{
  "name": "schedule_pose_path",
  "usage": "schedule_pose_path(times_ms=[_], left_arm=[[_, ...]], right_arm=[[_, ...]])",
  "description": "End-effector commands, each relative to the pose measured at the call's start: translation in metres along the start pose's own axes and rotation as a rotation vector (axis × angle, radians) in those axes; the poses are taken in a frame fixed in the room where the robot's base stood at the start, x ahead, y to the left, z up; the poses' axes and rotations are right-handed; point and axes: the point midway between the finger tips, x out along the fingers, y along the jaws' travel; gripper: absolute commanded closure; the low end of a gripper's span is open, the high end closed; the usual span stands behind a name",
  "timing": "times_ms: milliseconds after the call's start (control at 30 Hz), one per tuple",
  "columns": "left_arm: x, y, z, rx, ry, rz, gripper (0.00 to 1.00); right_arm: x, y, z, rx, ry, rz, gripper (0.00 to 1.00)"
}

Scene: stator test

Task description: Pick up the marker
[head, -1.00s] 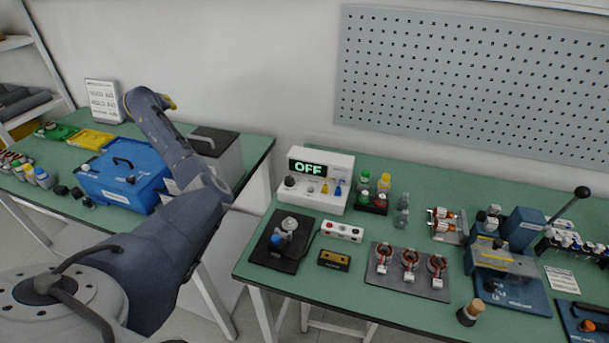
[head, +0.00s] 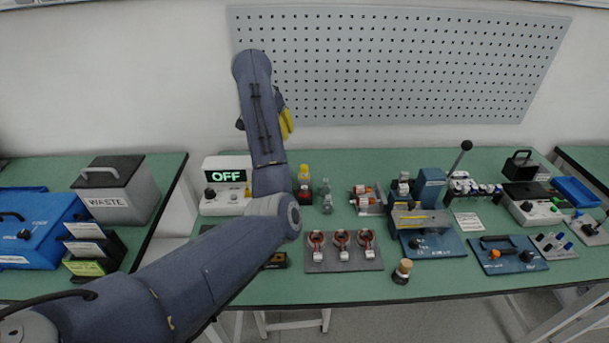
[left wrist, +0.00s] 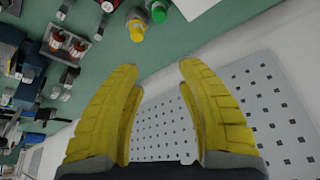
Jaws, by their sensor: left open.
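My left gripper (head: 286,123) is raised in front of the pegboard, above the back of the bench, and only part of its yellow fingers shows in the head view. In the left wrist view its two yellow fingers (left wrist: 160,66) are spread apart with nothing between them. I cannot pick out a marker for certain. My right gripper is not in view.
My left arm hides part of the box reading OFF (head: 226,196). Small bottles (head: 304,173) stand beside the arm. A tray with three coils (head: 343,264), a blue press (head: 432,246) and a cork-topped jar (head: 402,272) are to the right. The pegboard (head: 400,65) is behind.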

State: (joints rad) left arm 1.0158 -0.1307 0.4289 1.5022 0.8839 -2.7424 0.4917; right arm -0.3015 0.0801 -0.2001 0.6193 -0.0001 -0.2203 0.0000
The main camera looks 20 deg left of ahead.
Motion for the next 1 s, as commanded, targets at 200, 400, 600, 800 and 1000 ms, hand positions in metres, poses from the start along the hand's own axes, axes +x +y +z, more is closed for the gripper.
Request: schedule_pose_path(times_ms=[200,400,600,800,1000], left_arm=[[0.023,0.056,-0.004,-0.017,-0.024,0.033,0.62],[0.046,0.061,-0.002,-0.022,-0.032,0.034,0.62],[0.077,0.062,-0.001,-0.022,-0.031,0.035,0.62],[0.107,0.063,-0.001,-0.022,-0.031,0.036,0.62],[0.132,0.064,-0.001,-0.024,-0.028,0.036,0.62]], right_arm=[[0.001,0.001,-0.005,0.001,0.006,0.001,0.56],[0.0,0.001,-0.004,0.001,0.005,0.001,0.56],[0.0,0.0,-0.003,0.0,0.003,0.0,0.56],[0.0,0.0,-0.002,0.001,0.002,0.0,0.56],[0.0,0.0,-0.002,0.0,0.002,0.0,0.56]])
